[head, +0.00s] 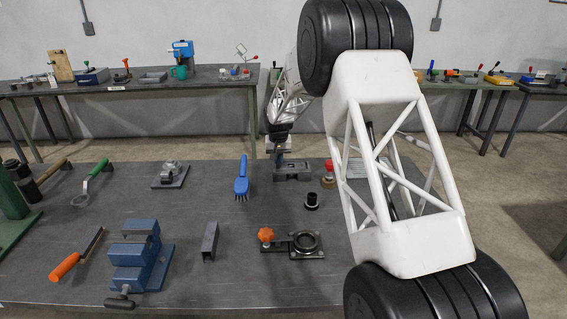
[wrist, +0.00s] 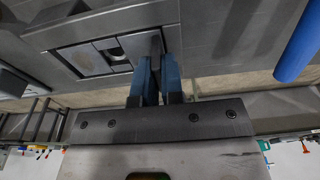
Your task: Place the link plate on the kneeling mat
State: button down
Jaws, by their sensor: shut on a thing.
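My gripper (head: 279,140) is at the back middle of the workbench, low over a grey metal fixture (head: 293,174). In the wrist view its two blue fingers (wrist: 159,75) are shut on a thin dark grey piece, which looks like the link plate (wrist: 157,44). The fingers hide much of the piece, and it is beside or partly in the fixture, which shows in the wrist view with light square faces (wrist: 85,60). I cannot tell whether it touches the fixture. I cannot make out a kneeling mat in either view.
A blue brush (head: 241,180) lies left of the fixture. A blue vise (head: 140,260), a grey channel (head: 210,242) and an orange-knobbed clamp (head: 295,244) are nearer the front. My arm covers the right side.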

jog(key=shift+r, duration=0.1)
jog(key=shift+r, duration=0.75)
notch_tip(320, 180, up, 2)
jog(key=shift+r, duration=0.15)
jog(key=s+d+r, duration=0.1)
jog(key=s+d, duration=0.1)
jog(key=s, duration=1.3)
jog(key=shift+s+d, duration=0.3)
jog(key=shift+s, duration=0.1)
